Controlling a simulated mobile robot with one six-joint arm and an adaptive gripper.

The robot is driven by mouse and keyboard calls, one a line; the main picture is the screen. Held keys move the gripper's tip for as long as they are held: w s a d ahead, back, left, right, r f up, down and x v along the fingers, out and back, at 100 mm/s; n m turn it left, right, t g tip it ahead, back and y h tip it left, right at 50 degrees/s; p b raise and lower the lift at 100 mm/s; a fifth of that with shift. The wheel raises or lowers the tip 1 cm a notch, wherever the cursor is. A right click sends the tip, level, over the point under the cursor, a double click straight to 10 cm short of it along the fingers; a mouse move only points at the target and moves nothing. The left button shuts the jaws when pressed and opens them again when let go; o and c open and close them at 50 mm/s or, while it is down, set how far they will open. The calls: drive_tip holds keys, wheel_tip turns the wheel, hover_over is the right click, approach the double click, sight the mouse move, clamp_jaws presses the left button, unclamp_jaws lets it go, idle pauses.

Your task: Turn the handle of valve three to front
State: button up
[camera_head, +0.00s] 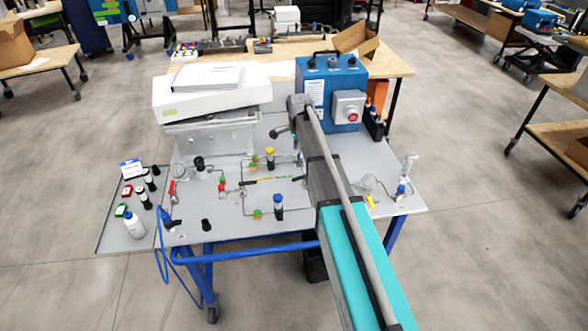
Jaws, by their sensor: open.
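A grey panel (330,205) on a blue-framed cart carries small valves joined by thin metal tubing. I see a red-handled valve (172,189) at the left, a green and red one (222,182), a yellow and green one (254,160), a yellow-topped one (270,154), a green and yellow one (257,214) and a blue-topped one (278,202). No number is readable, so I cannot tell which is valve three. My gripper (279,132) is small and dark at the far end of my arm, above the panel's back, apart from the valves. My arm hides part of the panel.
A white box with papers (212,95) and a blue unit with a red button (330,88) stand at the back. Bottles (134,226) are on the left side tray. A blue-capped fitting (401,190) is at the right. The panel's front middle is fairly clear.

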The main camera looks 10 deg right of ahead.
sight(298, 178)
drive_tip(key=shift+w+d, duration=0.15)
drive_tip(key=shift+w, duration=0.2)
drive_tip(key=shift+f, duration=0.1)
wheel_tip(298, 178, down, 13)
drive_tip(key=b, duration=1.4)
drive_tip(key=shift+f, duration=0.2)
idle(0.4)
